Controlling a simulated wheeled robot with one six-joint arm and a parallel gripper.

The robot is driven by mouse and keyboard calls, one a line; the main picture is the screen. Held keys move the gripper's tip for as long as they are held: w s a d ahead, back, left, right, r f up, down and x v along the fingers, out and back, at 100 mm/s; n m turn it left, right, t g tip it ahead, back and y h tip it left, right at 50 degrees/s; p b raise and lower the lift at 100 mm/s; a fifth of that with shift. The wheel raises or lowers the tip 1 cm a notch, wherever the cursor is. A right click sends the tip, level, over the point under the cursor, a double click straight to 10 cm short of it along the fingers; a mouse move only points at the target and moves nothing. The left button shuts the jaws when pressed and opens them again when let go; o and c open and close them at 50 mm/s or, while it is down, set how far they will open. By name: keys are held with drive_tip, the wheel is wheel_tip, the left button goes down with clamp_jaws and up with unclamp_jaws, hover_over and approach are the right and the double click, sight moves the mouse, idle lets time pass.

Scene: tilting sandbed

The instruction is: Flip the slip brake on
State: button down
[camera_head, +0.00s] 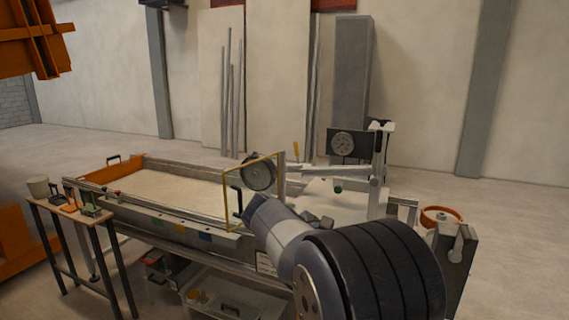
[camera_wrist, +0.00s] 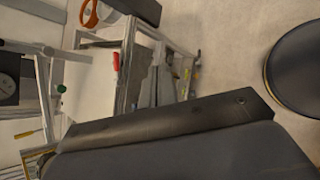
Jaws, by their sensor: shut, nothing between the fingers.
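No part is clearly marked as the slip brake, so I cannot tell which one it is. On the sandbed rig (camera_head: 180,222), a yellow handle (camera_head: 296,150) stands up near the middle, and it also shows in the wrist view (camera_wrist: 28,134). A green knob (camera_head: 338,188) hangs under the metal arm of the rig, also in the wrist view (camera_wrist: 62,88). A red handle (camera_wrist: 116,62) shows beside the frame in the wrist view. My gripper (camera_wrist: 170,122) fills the bottom of the wrist view as a dark shape, shut and empty, apart from these handles. My arm hides part of the rig.
A round dial (camera_head: 343,145) stands at the rig's back. A yellow frame with a dark wheel (camera_head: 257,172) rises mid-rig. An orange ring (camera_head: 440,215) is at the right end. A small table (camera_head: 60,212) stands at left. Open floor lies behind the rig.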

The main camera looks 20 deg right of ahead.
drive_tip(key=w+d+r+n+g+h+b, duration=0.1)
drive_tip(key=w+d+n+g+h+b, duration=0.2)
drive_tip(key=w+d, duration=0.6)
drive_tip(key=d+g+h, duration=0.1)
drive_tip(key=h, duration=0.1)
drive_tip(key=shift+d+g+h, duration=0.15)
drive_tip(key=shift+g+h, duration=0.15)
drive_tip(key=shift+g, duration=0.1)
drive_tip(key=shift+s, duration=0.1)
